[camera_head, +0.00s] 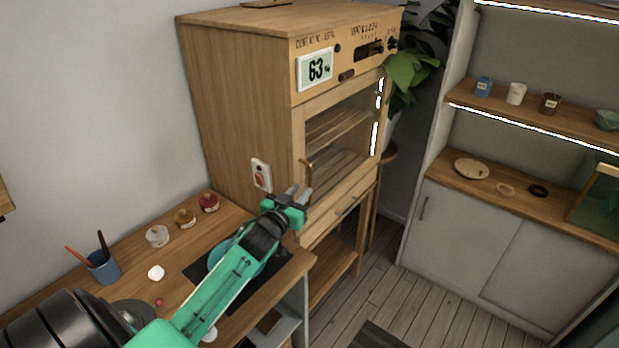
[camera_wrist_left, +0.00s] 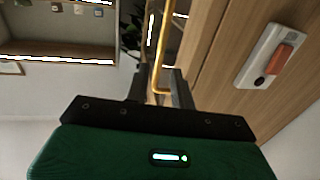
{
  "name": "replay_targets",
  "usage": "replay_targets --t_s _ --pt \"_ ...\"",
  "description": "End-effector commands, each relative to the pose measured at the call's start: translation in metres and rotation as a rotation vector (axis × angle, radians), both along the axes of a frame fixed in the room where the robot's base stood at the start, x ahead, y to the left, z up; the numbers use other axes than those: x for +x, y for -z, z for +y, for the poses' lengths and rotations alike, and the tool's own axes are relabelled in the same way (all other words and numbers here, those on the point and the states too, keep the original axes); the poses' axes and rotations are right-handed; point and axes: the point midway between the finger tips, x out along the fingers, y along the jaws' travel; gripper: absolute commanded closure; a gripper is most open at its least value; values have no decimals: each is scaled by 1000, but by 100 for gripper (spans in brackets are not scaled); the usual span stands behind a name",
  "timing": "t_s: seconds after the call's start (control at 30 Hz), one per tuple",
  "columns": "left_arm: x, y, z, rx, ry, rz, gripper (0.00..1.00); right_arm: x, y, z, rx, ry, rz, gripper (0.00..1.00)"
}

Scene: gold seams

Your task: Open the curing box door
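The curing box (camera_head: 235,100) is a tall wooden cabinet with a display reading 63. Its glazed door (camera_head: 340,135) looks shut, with shelves visible behind the glass. A brass bar handle (camera_head: 309,172) is on the door's left side. My left gripper (camera_head: 300,192) is at the handle's lower end. In the left wrist view the gold handle (camera_wrist_left: 166,45) runs down between the two dark fingers (camera_wrist_left: 160,82), which stand apart with a gap around it. I see no firm contact. My right gripper is not in view.
A red-switched socket (camera_head: 261,175) is on the box's side, left of the gripper; it also shows in the left wrist view (camera_wrist_left: 273,57). The workbench (camera_head: 135,262) holds a blue cup (camera_head: 103,267) and small jars. Shelving stands at right, with open floor between.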

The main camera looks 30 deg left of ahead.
Motion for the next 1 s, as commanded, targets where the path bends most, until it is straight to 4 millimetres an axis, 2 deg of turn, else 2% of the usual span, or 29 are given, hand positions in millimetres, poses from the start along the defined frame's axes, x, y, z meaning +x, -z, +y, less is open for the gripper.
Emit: replay_targets --t_s 0.1,0.33,0.5,0.8,0.93,1.0 --pt "22 -3 3 0 -1 0 76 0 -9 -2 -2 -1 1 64" --pt "51 -2 6 -1 0 1 76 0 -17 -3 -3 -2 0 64" --pt "60 -1 7 0 0 0 76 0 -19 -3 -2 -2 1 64" --pt "61 1 7 0 0 1 76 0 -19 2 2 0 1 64" --pt "61 1 7 0 0 1 100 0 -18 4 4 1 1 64" --pt "61 1 7 0 0 1 100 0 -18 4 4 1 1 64"
